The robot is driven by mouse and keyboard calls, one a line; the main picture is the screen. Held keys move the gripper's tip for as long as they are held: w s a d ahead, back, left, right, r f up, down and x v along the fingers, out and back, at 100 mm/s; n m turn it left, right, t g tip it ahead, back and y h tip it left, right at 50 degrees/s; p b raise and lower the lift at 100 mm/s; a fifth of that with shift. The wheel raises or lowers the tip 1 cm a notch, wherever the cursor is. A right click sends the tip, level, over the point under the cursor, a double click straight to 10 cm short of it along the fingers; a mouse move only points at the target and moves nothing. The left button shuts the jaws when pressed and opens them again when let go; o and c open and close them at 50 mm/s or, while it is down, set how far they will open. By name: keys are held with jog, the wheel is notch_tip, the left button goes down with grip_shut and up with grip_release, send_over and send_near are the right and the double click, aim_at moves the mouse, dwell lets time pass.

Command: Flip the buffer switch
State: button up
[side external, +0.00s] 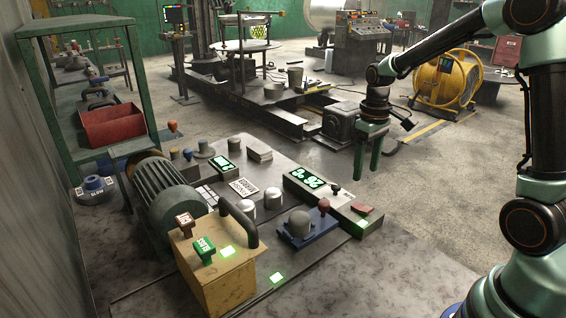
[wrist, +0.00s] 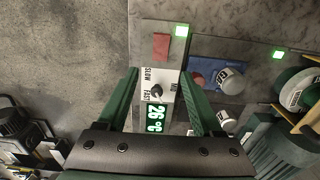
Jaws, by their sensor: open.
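A long grey control box (side external: 325,196) on the bench has a green lit display (side external: 304,178), a small dark knob (side external: 335,188) and a flat red switch (side external: 361,208) near its front end. In the wrist view the red switch (wrist: 161,46) lies beyond the knob (wrist: 156,91), which sits by SLOW and FAST marks. I cannot read a "buffer" label. My gripper (side external: 367,172) is open and empty, pointing down, and appears above and apart from the box. In the wrist view its fingers (wrist: 160,75) frame the box, with the knob between them.
A blue plate (side external: 320,231) with a grey cylinder and red knob lies beside the box. Several metal pieces crowd the bench. Its front right surface is clear.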

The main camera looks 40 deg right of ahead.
aim_at(360, 206)
notch_tip(360, 206, down, 10)
dwell(0.4)
